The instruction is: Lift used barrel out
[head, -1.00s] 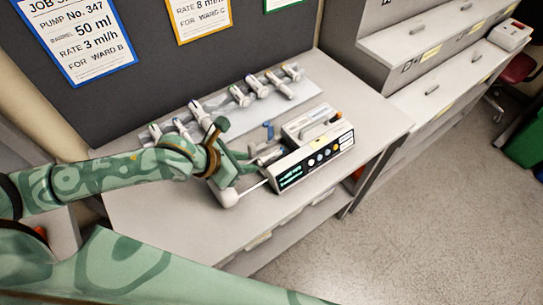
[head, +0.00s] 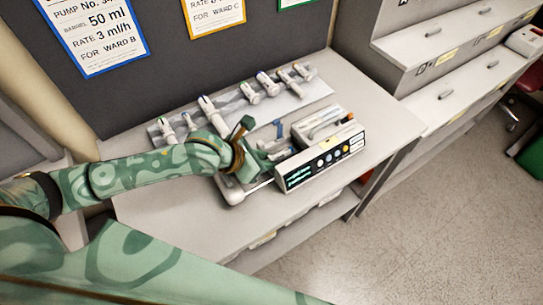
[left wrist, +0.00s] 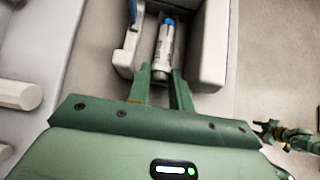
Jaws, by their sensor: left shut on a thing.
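The infusion pump (head: 322,162) lies on the grey table with its lit display facing the front. My left gripper (head: 270,160) reaches into its left part. In the left wrist view, the gripper (left wrist: 161,74) is shut on the used barrel (left wrist: 164,48), a clear syringe with a blue tip. The barrel lies lengthwise between the pump's pale walls (left wrist: 209,50). I cannot tell whether it is clear of its seat. In the head view my gripper hides most of it. A green jointed arm part, apparently my right one (left wrist: 285,135), shows small at the right edge.
A pale tray (head: 290,98) with several syringes stands behind the pump against the dark board. A blue lever (head: 278,128) stands up at the pump's back left. Drawer cabinets (head: 440,60) stand at the right. The tabletop (head: 370,125) right of the pump is clear.

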